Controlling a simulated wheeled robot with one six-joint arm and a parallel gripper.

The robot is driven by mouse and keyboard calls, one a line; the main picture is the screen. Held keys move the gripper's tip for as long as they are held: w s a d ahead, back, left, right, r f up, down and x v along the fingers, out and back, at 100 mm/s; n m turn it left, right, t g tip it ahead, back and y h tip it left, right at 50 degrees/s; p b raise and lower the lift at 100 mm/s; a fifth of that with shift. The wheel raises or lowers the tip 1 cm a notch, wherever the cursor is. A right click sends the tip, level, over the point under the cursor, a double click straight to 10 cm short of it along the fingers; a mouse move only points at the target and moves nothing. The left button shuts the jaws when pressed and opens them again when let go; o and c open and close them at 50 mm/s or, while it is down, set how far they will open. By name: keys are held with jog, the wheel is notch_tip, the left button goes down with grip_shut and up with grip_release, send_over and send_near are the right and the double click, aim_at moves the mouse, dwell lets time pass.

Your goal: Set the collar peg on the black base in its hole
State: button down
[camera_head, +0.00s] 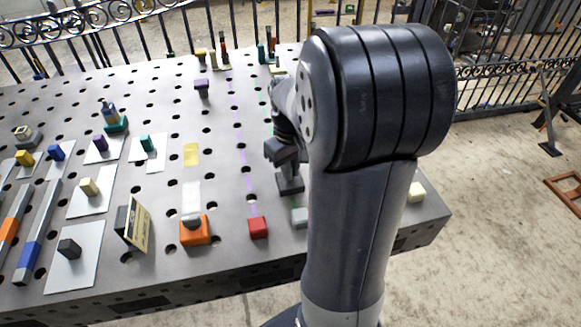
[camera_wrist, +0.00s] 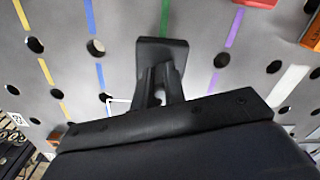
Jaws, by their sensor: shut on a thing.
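My gripper (camera_head: 284,152) is low over the grey perforated table, left of my large arm link in the head view. In the wrist view my gripper (camera_wrist: 160,85) is shut on a dark piece. Its black block-like base (camera_wrist: 162,46) shows beyond the fingertips, and the same base (camera_head: 290,183) shows below the gripper in the head view. The collar and any peg shaft are hidden, and I cannot tell whether the base touches the table. Several round holes lie around it. I cannot tell which is the piece's own.
The table (camera_head: 222,172) has coloured stripes. A sign (camera_head: 136,222) and pegs on white cards stand left.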

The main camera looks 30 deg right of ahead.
jog(key=shift+f+b, duration=0.55)
jog(key=shift+f, duration=0.35)
jog(key=c, duration=1.4)
grip_release()
notch_tip(320, 180, up, 11)
jog(key=shift+f+p, duration=0.1)
jog(key=shift+p, duration=0.35)
jog(key=shift+f, duration=0.1)
notch_tip(320, 180, down, 10)
jog(key=shift+r, duration=0.15)
